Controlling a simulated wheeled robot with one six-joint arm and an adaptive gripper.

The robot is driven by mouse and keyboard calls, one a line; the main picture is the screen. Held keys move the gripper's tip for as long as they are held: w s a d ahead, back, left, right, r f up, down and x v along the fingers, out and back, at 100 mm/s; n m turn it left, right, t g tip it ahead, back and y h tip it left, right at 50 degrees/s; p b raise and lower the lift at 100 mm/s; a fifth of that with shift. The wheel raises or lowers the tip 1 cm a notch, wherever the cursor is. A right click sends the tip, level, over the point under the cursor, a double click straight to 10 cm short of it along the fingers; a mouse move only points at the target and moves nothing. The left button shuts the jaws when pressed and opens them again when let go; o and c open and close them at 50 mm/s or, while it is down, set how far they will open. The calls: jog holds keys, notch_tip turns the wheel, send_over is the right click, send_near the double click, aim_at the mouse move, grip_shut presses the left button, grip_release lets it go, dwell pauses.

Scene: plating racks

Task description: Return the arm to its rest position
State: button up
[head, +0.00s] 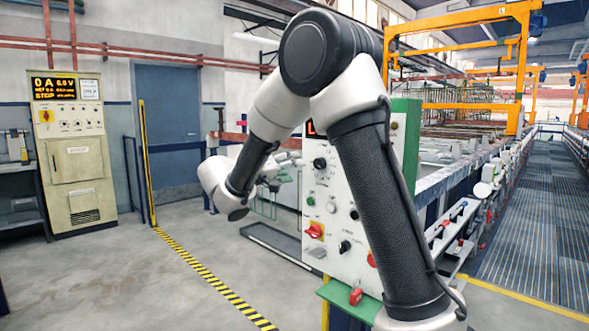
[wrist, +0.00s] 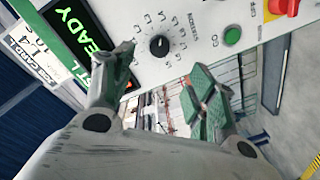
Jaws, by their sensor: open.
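My arm is bent high across the middle of the head view, with its wrist hanging down at the left. My gripper (head: 288,160) points right toward the white control panel (head: 345,235) and is small there. In the wrist view my gripper (wrist: 165,75) is open, its two green-padded fingers spread with nothing between them. A black rotary knob (wrist: 158,46) on the panel shows between and beyond the fingertips. I cannot tell the exact gap to the panel, but no finger is seen gripping the knob.
The panel carries a green display reading READY (wrist: 78,38), a green button (wrist: 232,37) and a red switch (wrist: 284,7). Floor left of the striped line (head: 205,272) is clear. The tank line (head: 450,180) runs along the right.

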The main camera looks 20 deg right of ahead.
dwell(0.4)
jog(key=s+d+f+n+g+y, duration=0.4)
jog(key=s+f+n+g+y, duration=0.25)
jog(key=s+f, duration=0.6)
jog(key=s+a+r+m+t+y, duration=0.1)
jog(key=s+y, duration=0.4)
jog(key=s, duration=0.6)
jog(key=s+a+r+m+t+y, duration=0.1)
jog(key=s+a+r+t+y, duration=0.1)
jog(key=s, duration=1)
jog(key=r+t+y, duration=0.1)
jog(key=y, duration=0.1)
jog(key=shift+s+m+y, duration=0.15)
jog(key=shift+m+y, duration=0.2)
